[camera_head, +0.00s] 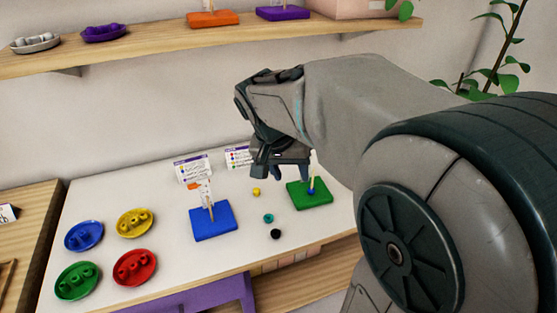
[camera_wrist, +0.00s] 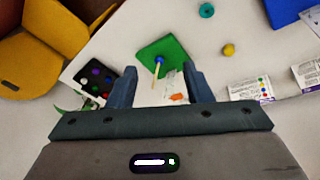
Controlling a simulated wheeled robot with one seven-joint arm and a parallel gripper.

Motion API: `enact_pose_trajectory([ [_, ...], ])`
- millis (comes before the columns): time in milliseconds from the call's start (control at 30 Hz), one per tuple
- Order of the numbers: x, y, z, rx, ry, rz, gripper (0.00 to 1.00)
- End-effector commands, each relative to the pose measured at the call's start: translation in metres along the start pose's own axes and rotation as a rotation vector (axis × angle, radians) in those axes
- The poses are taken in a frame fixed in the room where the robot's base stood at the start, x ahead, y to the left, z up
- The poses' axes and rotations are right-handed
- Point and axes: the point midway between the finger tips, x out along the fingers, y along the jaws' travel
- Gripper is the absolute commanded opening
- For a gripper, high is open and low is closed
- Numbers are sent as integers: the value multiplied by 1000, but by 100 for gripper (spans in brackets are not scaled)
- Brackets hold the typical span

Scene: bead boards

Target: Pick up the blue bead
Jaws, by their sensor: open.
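The blue bead (camera_head: 311,191) sits low on the upright peg of the green board (camera_head: 299,194), at the right of the white table. In the wrist view the blue bead (camera_wrist: 159,60) is on the pale peg of the green board (camera_wrist: 175,49). My gripper (camera_head: 279,175) is above the table, apart from the bead, to the upper left of the green board in the head view. In the wrist view my gripper (camera_wrist: 160,72) is open with nothing between its fingers, and the bead shows between the fingertips, farther off.
A yellow bead (camera_head: 256,191), a teal bead (camera_head: 268,218) and a black bead (camera_head: 276,234) lie loose left of the green board. A blue board (camera_head: 207,231) with a peg stands farther left. Several coloured dishes are at the left. A shelf (camera_head: 165,48) runs above.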

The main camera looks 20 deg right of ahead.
Motion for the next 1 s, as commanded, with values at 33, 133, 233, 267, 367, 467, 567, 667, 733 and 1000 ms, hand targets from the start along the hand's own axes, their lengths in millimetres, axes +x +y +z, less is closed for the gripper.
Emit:
enact_pose_trajectory([
  [33,16,-7,-14,62,4,30,46],
  [133,27,-13,-38,176,22,74,46],
  [233,34,-17,-53,255,36,100,46],
  [267,36,-18,-57,272,41,104,46],
  [367,42,-18,-63,305,46,114,46],
  [467,56,-16,-65,313,48,118,46],
  [567,76,-14,-64,312,45,119,46],
  [667,96,-11,-65,312,45,117,46],
  [733,106,-10,-66,311,47,117,46],
  [1000,127,-6,-66,311,48,116,46],
])
